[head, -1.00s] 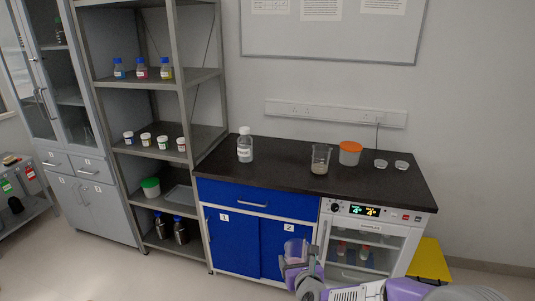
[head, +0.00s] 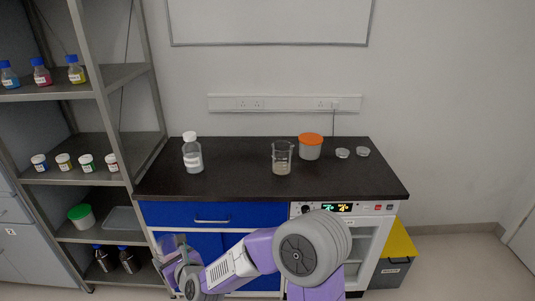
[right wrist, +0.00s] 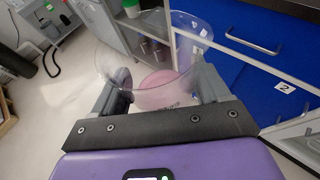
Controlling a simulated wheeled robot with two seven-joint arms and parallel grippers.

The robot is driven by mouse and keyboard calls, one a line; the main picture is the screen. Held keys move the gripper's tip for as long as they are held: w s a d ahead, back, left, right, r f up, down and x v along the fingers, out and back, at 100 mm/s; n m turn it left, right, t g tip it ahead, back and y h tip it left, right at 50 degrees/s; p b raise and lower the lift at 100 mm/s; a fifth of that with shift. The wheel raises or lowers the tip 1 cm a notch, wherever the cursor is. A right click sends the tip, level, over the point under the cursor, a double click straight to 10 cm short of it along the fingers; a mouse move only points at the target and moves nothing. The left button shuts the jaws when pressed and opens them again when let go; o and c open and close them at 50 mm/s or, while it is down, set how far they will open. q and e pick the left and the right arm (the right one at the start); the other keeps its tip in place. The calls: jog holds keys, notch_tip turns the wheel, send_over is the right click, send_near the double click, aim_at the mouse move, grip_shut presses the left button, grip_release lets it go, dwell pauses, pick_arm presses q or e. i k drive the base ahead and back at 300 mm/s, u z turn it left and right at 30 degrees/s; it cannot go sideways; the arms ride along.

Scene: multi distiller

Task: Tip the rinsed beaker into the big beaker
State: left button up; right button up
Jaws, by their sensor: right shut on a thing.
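My right gripper (head: 182,270) is shut on a clear glass beaker (head: 172,242), held low in front of the blue cabinet, left of its middle. In the right wrist view the held beaker (right wrist: 150,98) sits between both fingers, with a pinkish patch inside toward its bottom. Its exact tilt is hard to tell. Another glass beaker (head: 282,153), the only one I see on the bench, stands upright on the black bench top with a little beige matter at its bottom. It is well apart from the gripper, up and to the right. My left gripper is out of view.
On the bench top (head: 235,182) stand a white-capped bottle (head: 193,157) at the left, an orange-lidded tub (head: 310,150) right behind the beaker, and two small dishes (head: 342,153) at the right. A metal shelf (head: 110,143) stands left. The bench's front middle is clear.

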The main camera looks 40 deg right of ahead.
aim_at(282, 150)
jog(key=z, duration=0.4)
jog(key=i, duration=0.6)
jog(key=z, duration=1.05)
jog(key=i, duration=0.7)
jog(key=z, duration=0.1)
jog(key=k, duration=0.5)
jog(key=u, duration=3.85)
jog(key=k, duration=0.15)
jog(key=z, duration=0.2)
